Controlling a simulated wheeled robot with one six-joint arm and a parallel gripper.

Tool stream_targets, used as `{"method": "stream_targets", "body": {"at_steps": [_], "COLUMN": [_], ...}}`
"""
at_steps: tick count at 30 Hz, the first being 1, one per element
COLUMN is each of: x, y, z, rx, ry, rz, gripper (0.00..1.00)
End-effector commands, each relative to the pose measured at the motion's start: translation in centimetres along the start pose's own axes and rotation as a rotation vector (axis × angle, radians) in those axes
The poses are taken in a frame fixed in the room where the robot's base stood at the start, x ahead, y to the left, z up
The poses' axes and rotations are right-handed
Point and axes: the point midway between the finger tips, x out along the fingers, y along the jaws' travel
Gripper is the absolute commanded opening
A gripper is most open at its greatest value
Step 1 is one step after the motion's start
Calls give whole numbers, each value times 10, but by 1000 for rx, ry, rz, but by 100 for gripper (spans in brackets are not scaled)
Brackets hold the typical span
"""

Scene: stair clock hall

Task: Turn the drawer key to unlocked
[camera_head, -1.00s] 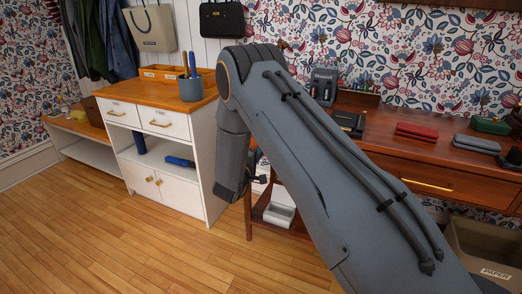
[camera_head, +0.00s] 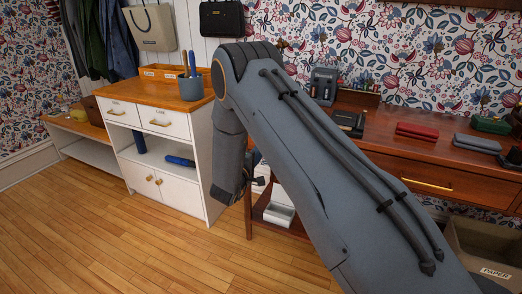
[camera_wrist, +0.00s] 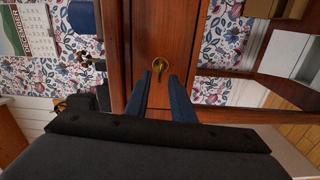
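The drawer key (camera_wrist: 159,65) is a small brass piece with a round bow on the reddish-brown wooden drawer front (camera_wrist: 160,25) in the wrist view. My gripper (camera_wrist: 161,77) points at it with its two dark blue fingers apart. The key shows just beyond and between the fingertips, and I cannot tell whether they touch it. In the head view my arm hides the key, and my fingers do not show clearly. The wooden desk (camera_head: 385,150) stands behind my arm, with a brass drawer handle (camera_head: 427,185) on its right part.
A white cabinet (camera_head: 190,195) with a blue pen cup (camera_head: 193,87) stands left of my arm. A red case (camera_head: 416,131) and a black box (camera_head: 349,122) lie on the desk. A paper bin (camera_head: 485,245) stands at lower right. The floor at lower left is clear.

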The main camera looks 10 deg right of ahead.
Motion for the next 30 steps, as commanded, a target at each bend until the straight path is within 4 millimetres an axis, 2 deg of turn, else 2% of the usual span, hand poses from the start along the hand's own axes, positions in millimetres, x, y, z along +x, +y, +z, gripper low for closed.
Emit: {"method": "stream_targets", "body": {"at_steps": [6,12,25,30], "x": [-37,-58,-61,-53], "y": [1,0,2,22], "z": [-2,-2,-2,-7], "rx": [-1,0,10,147], "ry": [4,3,6,65], "rz": [1,0,-8,-131], "gripper": [22,22,22,22]}}
